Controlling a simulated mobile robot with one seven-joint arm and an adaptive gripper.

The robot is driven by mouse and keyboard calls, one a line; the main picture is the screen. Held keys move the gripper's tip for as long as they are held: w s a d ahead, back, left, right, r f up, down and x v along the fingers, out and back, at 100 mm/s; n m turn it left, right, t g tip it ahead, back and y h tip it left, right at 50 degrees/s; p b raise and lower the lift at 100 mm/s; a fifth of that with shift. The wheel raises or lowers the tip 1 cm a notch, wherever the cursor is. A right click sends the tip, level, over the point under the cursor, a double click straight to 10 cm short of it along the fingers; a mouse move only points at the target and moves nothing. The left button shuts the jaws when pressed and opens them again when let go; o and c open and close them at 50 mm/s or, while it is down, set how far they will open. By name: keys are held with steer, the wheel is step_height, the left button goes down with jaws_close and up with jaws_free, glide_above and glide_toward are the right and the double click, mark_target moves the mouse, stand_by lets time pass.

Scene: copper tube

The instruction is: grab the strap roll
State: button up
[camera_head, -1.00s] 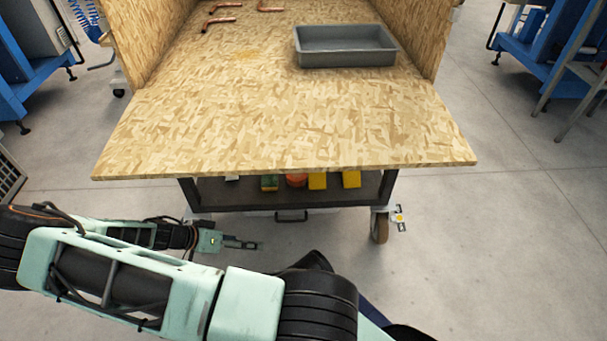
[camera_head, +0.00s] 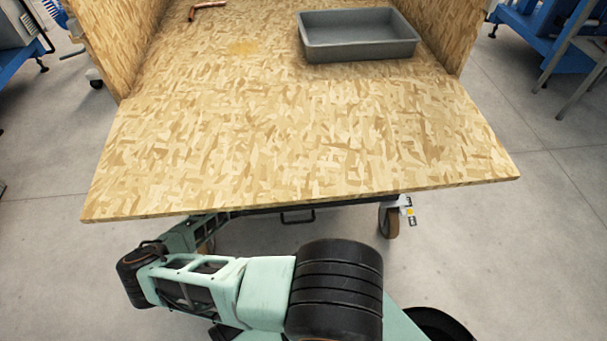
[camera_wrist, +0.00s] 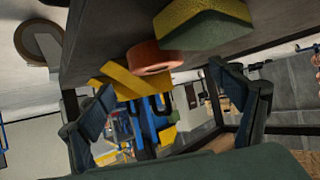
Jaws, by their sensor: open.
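An orange-red ring-shaped roll (camera_wrist: 152,58), which looks like the strap roll, sits on the cart's dark lower shelf (camera_wrist: 110,32). The wrist view is turned over, so the shelf appears above the roll. My gripper (camera_wrist: 160,82) is open and empty, with one finger on each side of the picture. The roll lies ahead, apart from the fingers, between their lines. In the head view the board hides my gripper, the shelf and the roll; only my arm shows.
A green-and-yellow sponge-like block (camera_wrist: 205,24) is close beside the roll, and yellow pieces (camera_wrist: 122,80) are on its other side. A caster wheel (camera_wrist: 40,42) shows nearby. The wooden board (camera_head: 300,150) overhangs my arm; a grey tray (camera_head: 360,50) stands on it.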

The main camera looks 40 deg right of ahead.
steer(key=shift+x, duration=0.95)
steer(key=d+b, duration=0.1)
steer(key=d, duration=0.1)
steer(key=d+f, duration=0.1)
steer(key=d, duration=0.1)
steer(key=shift+f+b, duration=0.25)
steer(key=shift+b, duration=0.15)
steer(key=shift+w+d+f, duration=0.2)
steer(key=shift+w+d, duration=0.05)
steer(key=shift+d, duration=0.3)
steer(key=shift+c, duration=0.2)
steer(key=c, duration=1.4)
steer(key=shift+c, duration=0.2)
steer(key=shift+r, duration=0.1)
